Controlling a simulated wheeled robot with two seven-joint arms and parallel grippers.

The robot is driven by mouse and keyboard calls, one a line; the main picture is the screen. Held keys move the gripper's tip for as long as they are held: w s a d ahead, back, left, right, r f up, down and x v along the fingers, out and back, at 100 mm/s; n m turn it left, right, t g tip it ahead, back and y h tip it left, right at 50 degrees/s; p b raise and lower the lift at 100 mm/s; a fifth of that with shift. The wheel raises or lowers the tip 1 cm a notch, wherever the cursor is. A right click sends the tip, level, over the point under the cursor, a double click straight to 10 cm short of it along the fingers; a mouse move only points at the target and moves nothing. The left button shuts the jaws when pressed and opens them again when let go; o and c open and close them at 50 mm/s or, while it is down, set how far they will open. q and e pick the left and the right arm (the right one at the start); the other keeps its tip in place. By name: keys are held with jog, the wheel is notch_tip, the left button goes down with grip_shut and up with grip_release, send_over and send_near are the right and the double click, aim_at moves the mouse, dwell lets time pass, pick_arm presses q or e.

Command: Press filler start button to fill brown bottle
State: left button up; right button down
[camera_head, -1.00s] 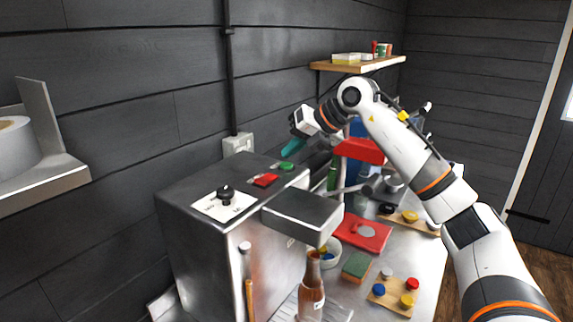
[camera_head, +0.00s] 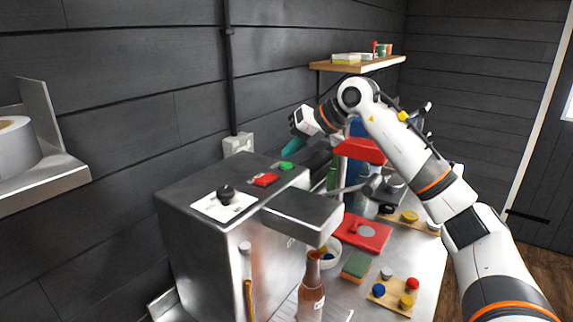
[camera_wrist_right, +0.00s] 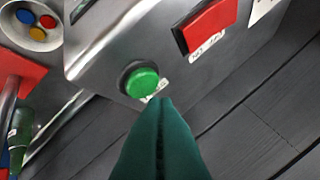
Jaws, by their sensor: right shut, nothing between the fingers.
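The filler is a grey metal box (camera_head: 205,255) with a black knob, a red switch (camera_head: 266,179) and a green button (camera_head: 286,166) on top. The green button also shows whole in the right wrist view (camera_wrist_right: 141,82). My right gripper (camera_head: 291,149) has teal fingers, shut and empty, pointing down just above the button's far side. In the right wrist view its fingertips (camera_wrist_right: 165,101) are beside the button's rim, over a small label; I cannot tell whether they touch. The brown bottle (camera_head: 311,291) stands upright under the filler's overhanging head (camera_head: 303,209). My left gripper is out of view.
Right of the filler, the bench holds a red board (camera_head: 374,235), a green sponge (camera_head: 356,265) and a wooden board with coloured caps (camera_head: 391,302). A shelf (camera_head: 360,65) hangs on the back wall. A wall box (camera_head: 238,145) is behind the filler.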

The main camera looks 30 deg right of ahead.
aim_at(292, 165)
jog(key=shift+f, duration=0.35)
jog(key=shift+f+b, duration=0.35)
jog(key=shift+f, duration=0.1)
dwell(0.5)
jog(key=shift+r, duration=0.1)
jog(key=shift+r+p, duration=0.75)
jog(key=shift+p, duration=0.05)
notch_tip(292, 165, up, 5)
jog(key=p, duration=0.5)
dwell(0.3)
dwell(0.5)
